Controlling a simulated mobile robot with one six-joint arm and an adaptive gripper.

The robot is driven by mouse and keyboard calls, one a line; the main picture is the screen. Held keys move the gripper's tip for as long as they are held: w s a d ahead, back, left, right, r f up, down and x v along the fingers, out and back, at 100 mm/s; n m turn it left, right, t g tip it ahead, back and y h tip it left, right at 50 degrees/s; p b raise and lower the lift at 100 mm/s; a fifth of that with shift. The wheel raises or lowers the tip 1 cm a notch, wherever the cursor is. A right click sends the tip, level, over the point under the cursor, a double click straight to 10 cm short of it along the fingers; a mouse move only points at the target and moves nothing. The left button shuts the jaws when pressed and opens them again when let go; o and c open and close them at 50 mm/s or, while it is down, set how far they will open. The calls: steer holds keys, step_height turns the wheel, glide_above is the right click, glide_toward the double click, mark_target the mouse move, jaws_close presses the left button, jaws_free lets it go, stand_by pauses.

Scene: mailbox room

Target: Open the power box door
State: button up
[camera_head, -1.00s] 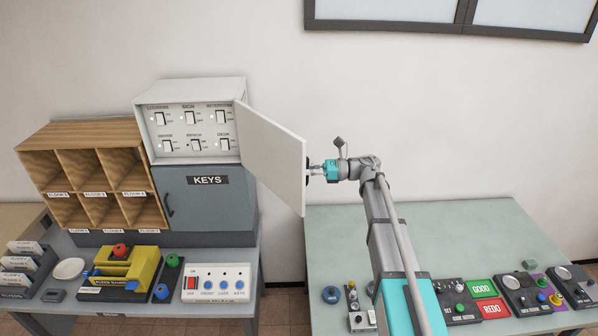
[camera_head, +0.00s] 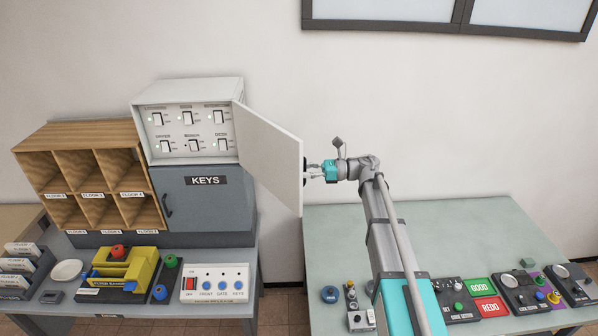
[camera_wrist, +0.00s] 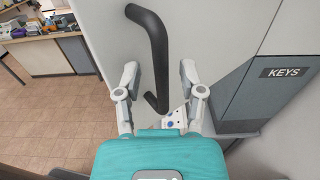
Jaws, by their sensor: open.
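The power box (camera_head: 190,134) is a white box with two rows of labelled switches, standing on the grey key cabinet. Its white door (camera_head: 268,150) is swung wide open to the right, so the switches show. In the wrist view, the door's outer face (camera_wrist: 205,30) fills the upper middle, with its black bar handle (camera_wrist: 155,55). My gripper (camera_head: 310,172) is at the door's free edge, on the outer side. In the wrist view, my gripper (camera_wrist: 160,85) has its fingers spread, one on each side of the handle's lower part. I cannot tell whether they touch it.
The grey KEYS cabinet (camera_head: 205,198) is below the box, shut. A wooden pigeonhole rack (camera_head: 90,180) stands left of it. A yellow device (camera_head: 120,268) and a button panel (camera_head: 215,283) lie in front. The right table (camera_head: 450,230) has clear space behind its control panels.

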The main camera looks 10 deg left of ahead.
steer(key=w+d, duration=0.2)
steer(key=d, duration=0.9)
steer(key=shift+d, duration=0.35)
